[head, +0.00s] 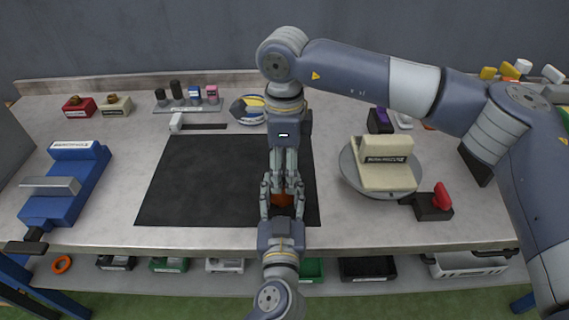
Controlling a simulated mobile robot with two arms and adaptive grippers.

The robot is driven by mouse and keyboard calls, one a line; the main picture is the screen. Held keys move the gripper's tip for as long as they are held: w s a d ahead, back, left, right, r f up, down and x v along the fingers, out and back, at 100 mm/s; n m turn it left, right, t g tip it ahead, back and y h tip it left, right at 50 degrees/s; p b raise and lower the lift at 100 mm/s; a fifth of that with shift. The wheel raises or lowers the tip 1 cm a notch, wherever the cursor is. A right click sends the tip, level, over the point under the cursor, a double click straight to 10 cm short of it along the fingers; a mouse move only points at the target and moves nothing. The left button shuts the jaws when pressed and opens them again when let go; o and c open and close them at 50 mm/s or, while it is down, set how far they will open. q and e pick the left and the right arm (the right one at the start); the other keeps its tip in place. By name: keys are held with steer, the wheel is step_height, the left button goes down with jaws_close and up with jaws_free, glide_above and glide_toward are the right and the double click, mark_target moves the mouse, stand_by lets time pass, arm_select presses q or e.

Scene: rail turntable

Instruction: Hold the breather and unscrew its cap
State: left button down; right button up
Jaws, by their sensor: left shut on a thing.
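A reddish-brown part, which looks like the breather (283,200), is at the front right part of the black mat (200,180). My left gripper (282,207) reaches in from the front edge and is shut on it, one finger on each side. My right gripper (284,178) comes from behind, just above and beyond the breather, with its fingertips close to the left gripper's. The fingers hide most of the breather, and I cannot make out its cap. I cannot tell whether the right fingers are open or touching it.
A round turntable (347,176) with a cream block (387,176) stands to the right, beside a red-handled black clamp (434,204). A blue vise-like fixture (65,185) is at the left. Small parts line the back. Bins sit below the front edge. The mat's left side is clear.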

steer(key=c, duration=1.2)
steer(key=n, duration=0.4)
steer(key=shift+w+n, duration=0.1)
steer(key=shift+n, duration=0.9)
steer(key=n, duration=0.3)
steer(key=shift+w+n, duration=0.1)
steer(key=shift+n, duration=1.4)
steer(key=shift+a+n, duration=0.1)
steer(key=shift+n, duration=1)
steer(key=n, duration=0.3)
steer(key=shift+n, duration=0.4)
